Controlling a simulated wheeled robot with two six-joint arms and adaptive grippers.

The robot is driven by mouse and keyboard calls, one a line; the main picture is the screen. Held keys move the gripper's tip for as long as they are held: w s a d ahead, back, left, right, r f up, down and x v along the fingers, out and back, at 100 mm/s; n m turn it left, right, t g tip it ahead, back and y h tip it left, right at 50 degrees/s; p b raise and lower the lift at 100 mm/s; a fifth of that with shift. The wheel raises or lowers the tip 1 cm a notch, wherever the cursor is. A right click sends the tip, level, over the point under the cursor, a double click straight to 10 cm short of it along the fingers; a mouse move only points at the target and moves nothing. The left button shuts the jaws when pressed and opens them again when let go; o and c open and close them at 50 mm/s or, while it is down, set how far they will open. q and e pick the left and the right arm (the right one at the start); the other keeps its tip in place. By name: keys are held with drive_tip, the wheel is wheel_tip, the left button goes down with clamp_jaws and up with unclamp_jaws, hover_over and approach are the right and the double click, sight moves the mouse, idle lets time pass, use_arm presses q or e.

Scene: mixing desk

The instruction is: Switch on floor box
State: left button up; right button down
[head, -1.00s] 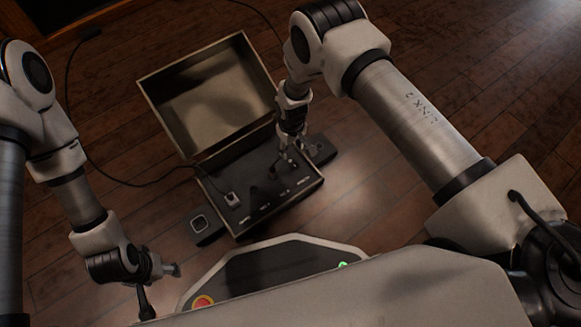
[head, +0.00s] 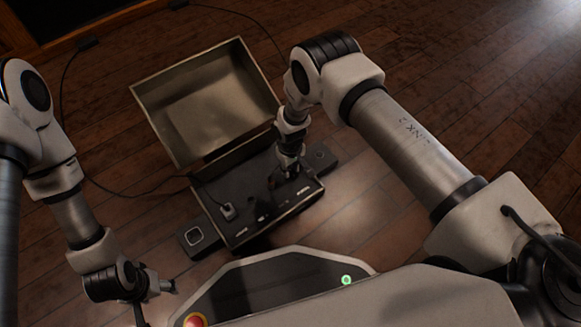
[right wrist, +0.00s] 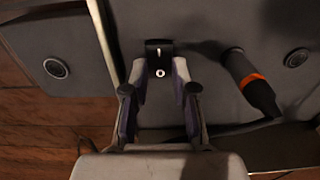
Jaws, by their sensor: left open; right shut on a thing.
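The floor box (head: 240,240) stands on the wooden floor with its lid (head: 205,100) raised and its dark panel facing up. My right gripper (head: 280,184) is down at the panel. In the right wrist view, its fingers (right wrist: 162,78) are shut on a small black rocker switch (right wrist: 158,48) with white line and circle marks, one finger on each side. I cannot tell from the pictures which way the switch is set. My left gripper (head: 158,298) is open and empty, low at the left, away from the box.
A light plug (head: 228,211) with a cable sits in the panel. A black connector with an orange ring (right wrist: 252,80) is right of the switch in the right wrist view. Small blocks (head: 194,237) (head: 320,157) flank the box. Cables cross the floor at upper left.

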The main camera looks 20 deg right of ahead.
sight(298, 181)
drive_tip(key=shift+s+d+r+t+y+p, duration=0.2)
drive_tip(key=shift+t+p, duration=0.45)
drive_tip(key=shift+p, duration=2.65)
drive_tip(key=shift+s+a+r+t+y+p, duration=0.2)
drive_tip(key=shift+t+p, duration=0.45)
drive_tip(key=shift+p, duration=2.65)
drive_tip(key=shift+w+d+f+p, duration=0.1)
drive_tip(key=shift+f+p, duration=0.1)
drive_tip(key=shift+p, duration=0.1)
drive_tip(key=shift+f, duration=0.2)
drive_tip(key=c, duration=0.9)
unclamp_jaws()
drive_tip(key=v, duration=1.2)
drive_tip(key=shift+d, duration=0.15)
